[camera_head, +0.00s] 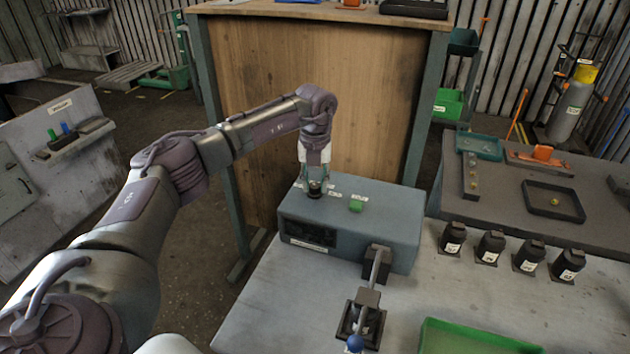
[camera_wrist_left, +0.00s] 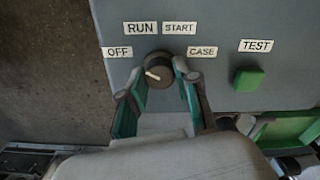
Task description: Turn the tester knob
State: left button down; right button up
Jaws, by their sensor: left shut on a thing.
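The tester (camera_head: 375,233) is a blue-grey box on the light bench. Its dark round knob (camera_wrist_left: 158,70) has a white pointer line that points left, toward the OFF label (camera_wrist_left: 117,52). RUN (camera_wrist_left: 140,28), START (camera_wrist_left: 179,28) and CASE (camera_wrist_left: 202,52) labels sit around it. My left gripper (camera_head: 315,188) comes down from above onto the knob and hides most of it in the head view. In the left wrist view its two green fingers (camera_wrist_left: 157,82) are shut on the knob, one on each side. My right gripper is not in view.
A green TEST button (camera_wrist_left: 248,78) sits right of the knob. A lever with a blue ball (camera_head: 355,343) stands in front of the tester. Several black labelled parts (camera_head: 490,246) line the bench at right. A green tray (camera_head: 470,338) lies at the front. A wooden panel (camera_head: 330,100) rises behind.

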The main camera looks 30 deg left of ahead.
aim_at(315, 185)
pick_arm(q)
jog(key=shift+w+r+n, duration=0.1)
jog(key=shift+r+n, duration=0.05)
jog(key=shift+n, duration=0.35)
jog(key=c, duration=0.8)
grip_release()
notch_tip(315, 185, up, 12)
jog(key=shift+f, duration=0.1)
dwell(0.4)
